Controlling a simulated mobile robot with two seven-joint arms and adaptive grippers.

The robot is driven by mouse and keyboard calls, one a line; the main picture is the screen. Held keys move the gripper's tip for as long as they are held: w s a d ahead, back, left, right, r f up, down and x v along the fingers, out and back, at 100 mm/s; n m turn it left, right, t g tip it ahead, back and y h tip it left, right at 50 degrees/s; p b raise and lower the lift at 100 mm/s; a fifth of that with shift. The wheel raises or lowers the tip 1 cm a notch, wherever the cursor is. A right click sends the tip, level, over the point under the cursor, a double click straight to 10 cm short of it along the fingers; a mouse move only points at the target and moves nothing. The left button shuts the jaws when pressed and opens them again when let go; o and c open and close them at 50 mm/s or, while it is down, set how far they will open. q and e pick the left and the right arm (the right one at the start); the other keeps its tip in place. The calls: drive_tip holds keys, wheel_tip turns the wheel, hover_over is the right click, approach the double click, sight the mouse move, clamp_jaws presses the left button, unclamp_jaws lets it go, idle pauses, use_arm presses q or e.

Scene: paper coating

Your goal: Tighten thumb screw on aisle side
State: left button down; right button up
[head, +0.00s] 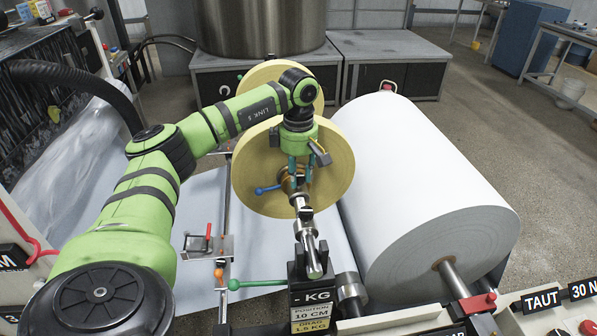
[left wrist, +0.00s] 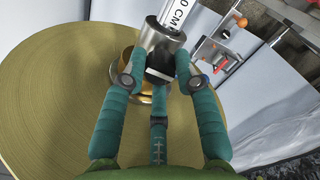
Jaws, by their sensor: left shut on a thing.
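The tan roll (head: 335,180) sits on a metal shaft (head: 312,255) that points toward me on the aisle side. My left gripper (head: 299,190) reaches down in front of the roll's near face, with its teal fingers at the shaft hardware. In the left wrist view the fingers (left wrist: 158,75) close around a small dark piece, which I take to be the thumb screw, beside a shiny metal cylinder (left wrist: 158,42). The fingers hide most of it. A brass ring (left wrist: 126,75) shows behind them against the roll face. My right gripper is not in view.
A blue-handled lever (head: 267,190) lies just left of the fingers, and a green-handled lever (head: 256,284) is lower. A large white paper roll (head: 425,190) fills the right side. A black bracket with a KG label (head: 313,300) stands below the shaft end. Another tan roll (head: 262,75) is behind.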

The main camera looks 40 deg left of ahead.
sight(298, 176)
use_arm(q)
drive_tip(key=shift+m, duration=0.3)
idle(0.4)
drive_tip(key=c, duration=0.9)
unclamp_jaws()
drive_tip(key=shift+c, duration=0.2)
wheel_tip(298, 176, up, 12)
